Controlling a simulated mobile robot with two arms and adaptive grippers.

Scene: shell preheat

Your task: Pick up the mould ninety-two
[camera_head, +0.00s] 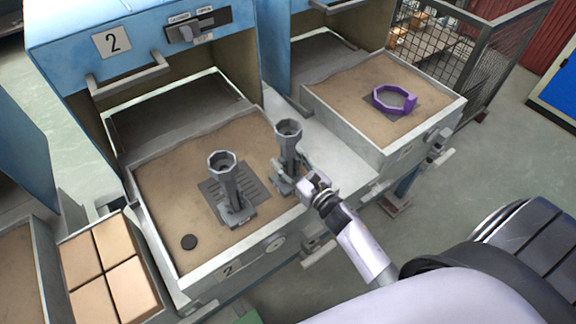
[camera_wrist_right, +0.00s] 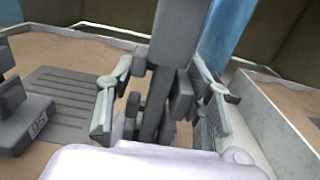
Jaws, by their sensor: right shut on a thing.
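Two grey, post-like moulds with eight-sided cup tops stand upright at the sand-filled drawer (camera_head: 165,205) of unit 2. My right gripper (camera_head: 289,172) is shut on the right-hand mould (camera_head: 289,132), low on its stem. In the right wrist view this stem (camera_wrist_right: 160,95) stands between the fingers (camera_wrist_right: 158,105); any number on it is hidden. The other mould (camera_head: 226,178) stands on a slotted grey plate (camera_head: 250,190) to the left. Its foot tag (camera_wrist_right: 38,125) in the wrist view seems to read 95. My left gripper is not in view.
A purple eight-sided ring (camera_head: 394,100) lies on a dark plate in the sandy drawer at right. A box of tan blocks (camera_head: 108,266) stands left. Drawer walls edge the sand.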

